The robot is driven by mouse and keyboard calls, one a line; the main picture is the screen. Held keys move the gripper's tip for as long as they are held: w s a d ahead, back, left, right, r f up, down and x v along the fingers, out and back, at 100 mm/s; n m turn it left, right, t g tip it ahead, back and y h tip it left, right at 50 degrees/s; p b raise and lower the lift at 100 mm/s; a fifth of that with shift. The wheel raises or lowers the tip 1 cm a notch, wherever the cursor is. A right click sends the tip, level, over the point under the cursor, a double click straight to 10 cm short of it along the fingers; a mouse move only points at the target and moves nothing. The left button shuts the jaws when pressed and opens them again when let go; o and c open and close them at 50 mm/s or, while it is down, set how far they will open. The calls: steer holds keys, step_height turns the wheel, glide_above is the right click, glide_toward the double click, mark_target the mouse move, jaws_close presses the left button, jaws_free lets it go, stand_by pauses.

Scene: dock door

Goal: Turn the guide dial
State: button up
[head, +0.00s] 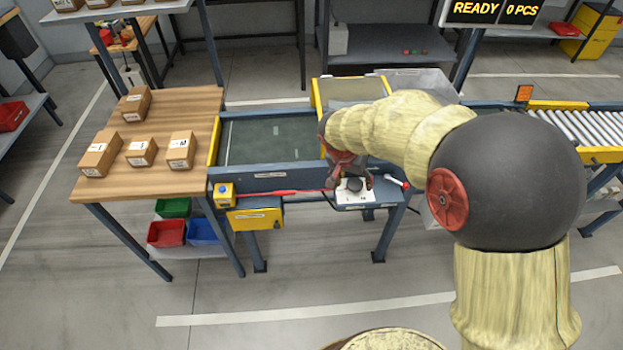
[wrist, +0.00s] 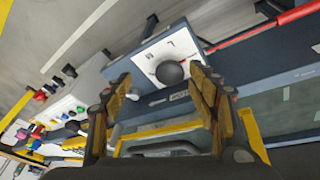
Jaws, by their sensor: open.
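The guide dial (head: 354,184) is a dark round knob on a white plate with letters, on the front edge of the conveyor station. It also shows in the wrist view as a dark knob (wrist: 170,73) on the white plate (wrist: 163,55), with a red pointer mark beside it. My gripper (head: 348,182) is at the dial in the head view and partly covers it. In the wrist view my gripper (wrist: 162,82) is open, with one finger on each side of the knob. I cannot tell whether either finger touches it.
A red bar (head: 290,192) runs along the station's front, left of the dial. A red-and-white handle (head: 397,181) is close on its right. A blue button on a yellow box (head: 224,194) is further left. Cartons stand on the wooden table (head: 190,105).

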mark_target(354, 183)
steer(key=w+f+m+b, duration=0.1)
steer(key=f, duration=0.1)
steer(key=w+d+f+m+b, duration=0.1)
steer(key=f, duration=0.1)
steer(key=w+f+b, duration=0.1)
steer(key=w+f, duration=0.1)
steer(key=shift+d+m+t, duration=0.2)
steer(key=shift+m+t, duration=0.1)
steer(key=shift+m, duration=0.1)
steer(key=shift+r, duration=0.1)
steer(key=shift+c, duration=1.2)
steer(key=c, duration=0.9)
